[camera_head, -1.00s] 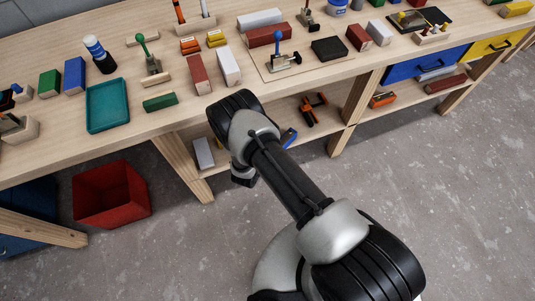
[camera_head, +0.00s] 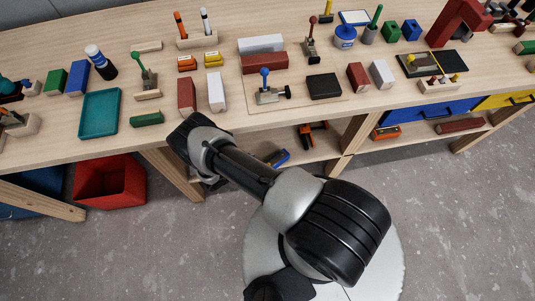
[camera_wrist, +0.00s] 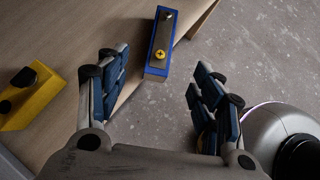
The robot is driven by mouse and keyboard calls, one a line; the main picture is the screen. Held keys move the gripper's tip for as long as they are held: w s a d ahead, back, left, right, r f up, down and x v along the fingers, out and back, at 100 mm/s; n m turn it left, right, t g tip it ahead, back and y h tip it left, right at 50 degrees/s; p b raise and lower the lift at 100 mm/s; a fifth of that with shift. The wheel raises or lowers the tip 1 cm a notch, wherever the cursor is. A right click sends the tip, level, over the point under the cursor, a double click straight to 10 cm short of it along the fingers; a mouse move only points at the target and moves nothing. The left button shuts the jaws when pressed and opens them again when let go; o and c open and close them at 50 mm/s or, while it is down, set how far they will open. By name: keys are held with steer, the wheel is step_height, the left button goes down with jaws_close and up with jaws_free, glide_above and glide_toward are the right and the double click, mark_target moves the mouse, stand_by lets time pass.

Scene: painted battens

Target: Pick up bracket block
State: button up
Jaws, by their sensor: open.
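A blue block with a grey metal strip and a yellow screw head (camera_wrist: 160,45) lies at the edge of a wooden board in the wrist view; it looks like the bracket block. A blue piece (camera_head: 279,157) on the lower shelf in the head view appears to be the same block. My gripper (camera_wrist: 160,72) is open and empty in the wrist view, its fingers to either side of the block's near end in the picture and apart from it. In the head view my arm mostly hides the gripper.
A yellow block with black parts (camera_wrist: 30,97) lies at left on the board in the wrist view. An orange and black clamp (camera_head: 312,134) lies on the lower shelf. The crowded bench top (camera_head: 220,120) overhangs the shelf. A red bin (camera_head: 109,183) stands on the floor at left.

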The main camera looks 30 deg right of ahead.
steer(key=b+x, duration=0.3)
steer(key=x, duration=0.8)
steer(key=shift+s+a+f+b, duration=0.1)
steer(key=shift+s+f+b, duration=0.05)
steer(key=shift+b, duration=0.25)
steer(key=shift+b+x, duration=1.3)
steer(key=shift+x, duration=1.75)
steer(key=c, duration=1.3)
